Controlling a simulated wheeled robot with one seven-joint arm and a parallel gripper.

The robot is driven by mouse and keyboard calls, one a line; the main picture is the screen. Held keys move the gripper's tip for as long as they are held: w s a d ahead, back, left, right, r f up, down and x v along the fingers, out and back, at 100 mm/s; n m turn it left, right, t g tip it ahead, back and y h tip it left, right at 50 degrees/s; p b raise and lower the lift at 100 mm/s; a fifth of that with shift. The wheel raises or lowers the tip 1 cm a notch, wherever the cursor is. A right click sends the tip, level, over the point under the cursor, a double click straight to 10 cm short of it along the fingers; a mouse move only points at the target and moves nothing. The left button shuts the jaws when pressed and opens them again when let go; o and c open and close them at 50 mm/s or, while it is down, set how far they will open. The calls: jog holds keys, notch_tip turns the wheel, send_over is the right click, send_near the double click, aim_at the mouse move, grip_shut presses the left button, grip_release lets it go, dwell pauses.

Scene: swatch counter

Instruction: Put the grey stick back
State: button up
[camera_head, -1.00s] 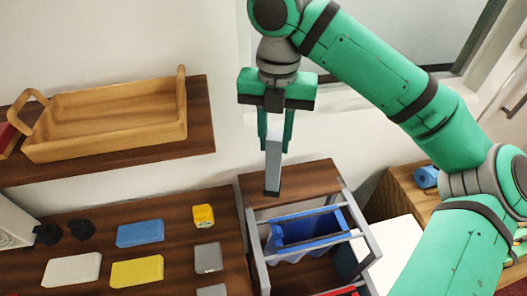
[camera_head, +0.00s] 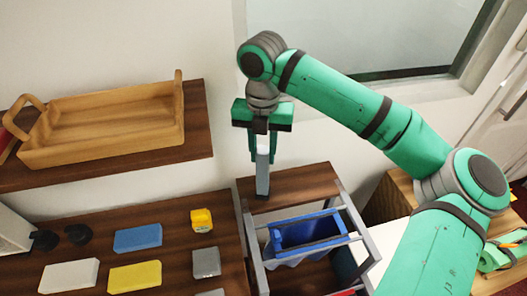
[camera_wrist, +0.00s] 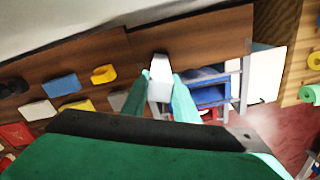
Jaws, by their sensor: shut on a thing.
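The grey stick (camera_head: 262,178) hangs roughly upright from my gripper (camera_head: 262,158), which is shut on its upper part. In the head view its lower end overlaps the bare brown wooden top (camera_head: 305,183) behind the metal-framed rack; I cannot tell whether it touches. In the wrist view the pale stick (camera_wrist: 160,70) shows between the two green fingers of my gripper (camera_wrist: 161,100), with the brown wood around it.
The rack (camera_head: 253,245) holds a blue bin (camera_head: 305,232). Left of it, a brown counter carries blue (camera_head: 138,237), yellow (camera_head: 134,277), white (camera_head: 69,275) and grey (camera_head: 206,263) blocks and a yellow tape measure (camera_head: 202,220). A wooden tray (camera_head: 105,150) sits on the shelf above.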

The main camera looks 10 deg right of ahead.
jog(key=o, duration=0.9)
jog(key=shift+s+d, duration=0.15)
jog(key=shift+d, duration=0.15)
jog(key=shift+a, duration=0.1)
jog(key=shift+r, duration=0.3)
notch_tip(320, 180, up, 12)
jog(key=shift+a+f, duration=0.1)
jog(key=shift+f, duration=0.1)
